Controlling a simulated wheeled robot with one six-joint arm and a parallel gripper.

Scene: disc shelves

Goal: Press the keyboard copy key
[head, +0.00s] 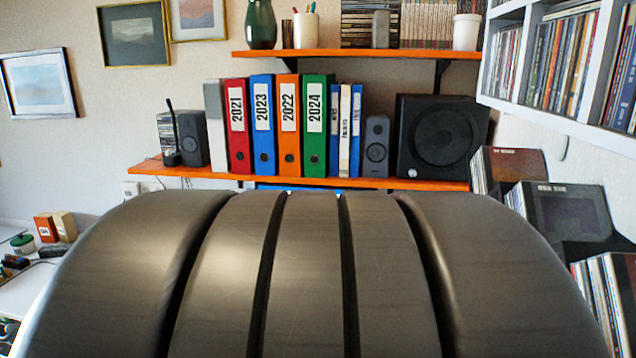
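No keyboard and no copy key show in the head view. A large dark grey, banded, rounded shape close to the camera fills the lower middle and hides whatever lies behind it, including most of the desk area. My gripper cannot be made out in this view. A thin bright blue strip (300,187) shows just under the lower orange shelf, above the dark shape; it may be the top of a screen, but too little of it shows to tell.
The lower orange shelf (290,178) holds coloured binders (263,125), small speakers and a large black speaker (441,135). White disc shelves (557,115) hang at upper right, with disc bins (565,212) below. A white desk surface (22,293) with small items shows at far left.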

